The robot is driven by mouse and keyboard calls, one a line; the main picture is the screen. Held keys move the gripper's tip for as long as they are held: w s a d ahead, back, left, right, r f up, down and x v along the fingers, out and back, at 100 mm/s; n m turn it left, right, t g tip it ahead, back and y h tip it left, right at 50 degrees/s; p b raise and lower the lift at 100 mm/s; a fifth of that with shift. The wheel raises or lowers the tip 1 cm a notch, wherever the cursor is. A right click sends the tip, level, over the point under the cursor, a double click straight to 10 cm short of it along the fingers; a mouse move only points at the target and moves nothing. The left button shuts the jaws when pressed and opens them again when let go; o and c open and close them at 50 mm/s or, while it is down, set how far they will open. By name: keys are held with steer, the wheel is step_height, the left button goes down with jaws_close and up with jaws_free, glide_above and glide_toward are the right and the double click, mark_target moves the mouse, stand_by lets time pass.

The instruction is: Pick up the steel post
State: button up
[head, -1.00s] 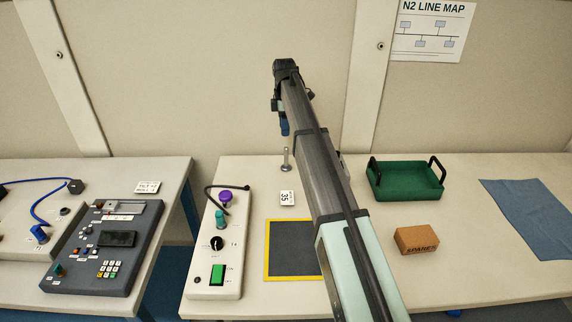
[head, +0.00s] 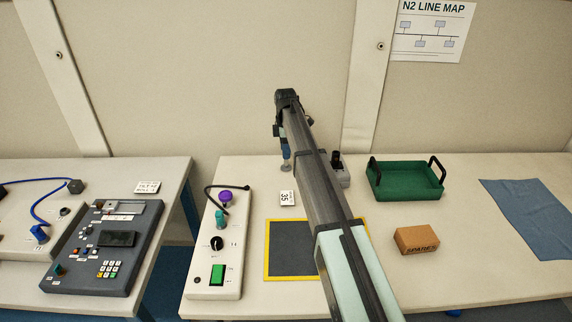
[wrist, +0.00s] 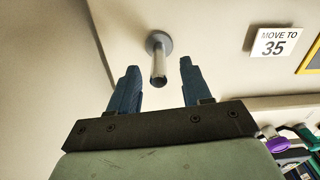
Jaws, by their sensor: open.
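The steel post (wrist: 158,66) is a slim grey cylinder on a round base, standing on the table in the wrist view. In the head view only its round base (head: 285,168) shows clearly; my gripper hides the upper part. My gripper (wrist: 159,70) is open, with one blue finger on each side of the post's line. The post's free end shows between the two fingertips with a gap on both sides. No contact is visible. In the head view my gripper (head: 286,152) hangs over the post.
A "35" card (head: 287,198) lies just in front of the post. A control box (head: 218,262) stands front left, a yellow-edged dark mat (head: 285,250) in front. A grey box with a black knob (head: 343,178), a green tray (head: 405,185) and a cardboard box (head: 416,240) are to the right.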

mark_target(286, 166)
steer(key=shift+d+f, duration=0.1)
steer(key=shift+f, duration=1.7)
jaws_close()
